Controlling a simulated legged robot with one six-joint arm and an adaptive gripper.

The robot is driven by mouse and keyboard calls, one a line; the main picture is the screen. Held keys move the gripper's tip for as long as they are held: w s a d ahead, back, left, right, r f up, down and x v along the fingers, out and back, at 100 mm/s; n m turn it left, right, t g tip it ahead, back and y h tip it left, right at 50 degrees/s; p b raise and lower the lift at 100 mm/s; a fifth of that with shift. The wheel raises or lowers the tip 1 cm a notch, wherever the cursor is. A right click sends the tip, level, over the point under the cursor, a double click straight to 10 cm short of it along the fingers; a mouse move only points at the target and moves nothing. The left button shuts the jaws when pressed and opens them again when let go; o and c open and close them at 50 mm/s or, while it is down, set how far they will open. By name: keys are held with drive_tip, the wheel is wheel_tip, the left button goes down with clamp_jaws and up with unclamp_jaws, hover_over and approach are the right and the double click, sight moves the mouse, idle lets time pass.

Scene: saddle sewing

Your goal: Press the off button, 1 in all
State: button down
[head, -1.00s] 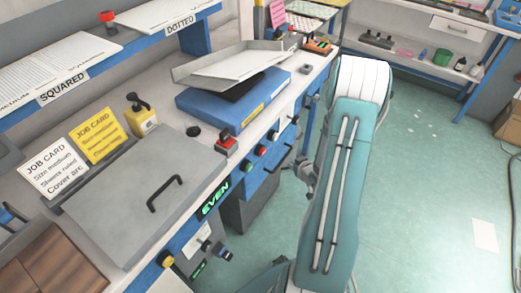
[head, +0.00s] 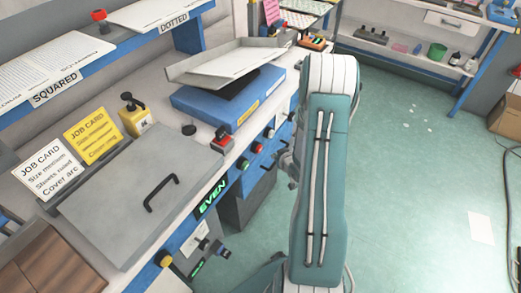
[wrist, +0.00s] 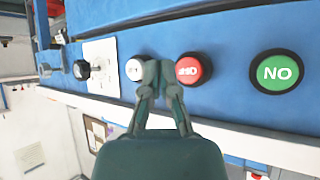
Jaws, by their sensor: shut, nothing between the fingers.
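The red off button (wrist: 193,70) sits on the blue bench front in the wrist view, its lettering upside down. In the head view the red button (head: 257,148) is small, between a green button (head: 243,163) and a pale one (head: 269,132). My gripper (wrist: 158,76) is shut and empty. Its fingertips appear between the red button and the white button (wrist: 135,68), overlapping the edges of both in the picture; I cannot tell whether they touch. In the head view my arm hides the gripper.
The green button (wrist: 277,72), reading ON upside down, is right of the red one in the wrist view. A black knob (wrist: 82,69) is at left. A green EVEN display (head: 212,196) and grey lidded box (head: 140,195) are on the bench.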

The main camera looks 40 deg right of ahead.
drive_tip(key=shift+w+a, duration=0.3)
drive_tip(key=shift+w, duration=0.45)
drive_tip(key=shift+w+a, duration=0.3)
drive_tip(key=shift+w, duration=0.55)
drive_tip(key=shift+w+a+r, duration=0.1)
drive_tip(key=shift+w+a, duration=0.3)
drive_tip(key=shift+w, duration=0.35)
idle(1.3)
drive_tip(key=shift+s, duration=0.1)
drive_tip(key=shift+s+d, duration=0.35)
drive_tip(key=shift+s, duration=0.5)
drive_tip(key=shift+s+d, duration=0.35)
drive_tip(key=shift+s, duration=0.4)
drive_tip(key=shift+s+d, duration=0.3)
drive_tip(key=shift+s, duration=0.5)
drive_tip(key=shift+s+d, duration=0.35)
drive_tip(key=shift+s, duration=0.4)
